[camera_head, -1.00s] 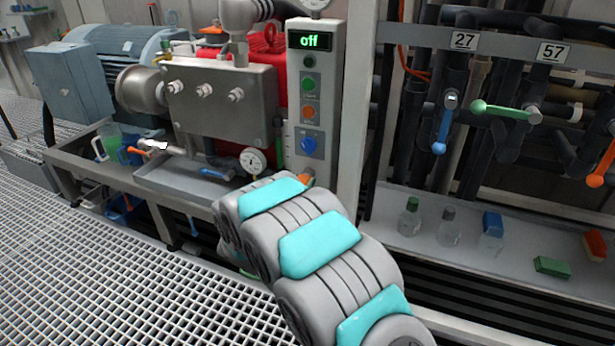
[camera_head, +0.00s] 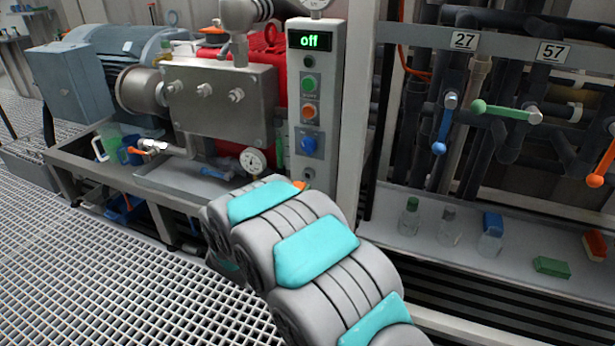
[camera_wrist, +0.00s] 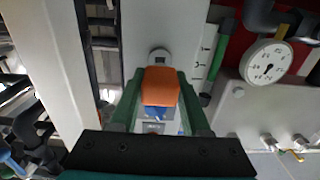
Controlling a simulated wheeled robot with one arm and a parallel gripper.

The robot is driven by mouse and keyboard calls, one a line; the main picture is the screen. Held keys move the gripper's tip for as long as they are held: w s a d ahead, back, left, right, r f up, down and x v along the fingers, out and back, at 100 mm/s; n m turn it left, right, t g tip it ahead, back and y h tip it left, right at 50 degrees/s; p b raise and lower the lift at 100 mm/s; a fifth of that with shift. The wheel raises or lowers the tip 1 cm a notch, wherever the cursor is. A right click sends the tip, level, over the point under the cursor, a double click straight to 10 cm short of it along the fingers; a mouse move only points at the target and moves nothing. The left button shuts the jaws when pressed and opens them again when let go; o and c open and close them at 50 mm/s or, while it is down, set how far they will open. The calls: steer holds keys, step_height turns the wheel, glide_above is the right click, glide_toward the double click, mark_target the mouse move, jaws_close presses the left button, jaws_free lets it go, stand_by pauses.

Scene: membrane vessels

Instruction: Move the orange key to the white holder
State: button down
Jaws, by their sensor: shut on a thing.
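My gripper (camera_wrist: 158,100) has two green fingers closed on the orange key (camera_wrist: 161,87), whose block-shaped head faces the wrist camera. In the head view only a small orange bit of the key (camera_head: 299,185) shows above my arm, which hides the gripper there. The key is in front of the control panel, at the left of a round socket (camera_head: 309,181) under the blue knob. The round socket (camera_wrist: 158,55) also shows beyond the key in the wrist view. The key's shaft is hidden, so I cannot tell whether it touches anything. I cannot make out the white holder.
The control panel (camera_head: 334,100) reads "off" and carries a green button, an orange button and a blue knob (camera_head: 310,145). A gauge (camera_head: 253,161) stands close at its left. A frame post and valve pipes are at its right. Bottles and small boxes stand on the right shelf.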

steer(key=shift+v, duration=1.05)
steer(key=shift+f+b, duration=0.55)
steer(key=shift+b, duration=0.05)
step_height(320, 180, down, 10)
steer(key=b, duration=0.7)
steer(key=shift+s+f, duration=0.25)
steer(key=shift+s, duration=0.2)
steer(key=shift+a, duration=0.15)
steer(key=shift+b+x, duration=0.4)
steer(key=shift+x, duration=2.45)
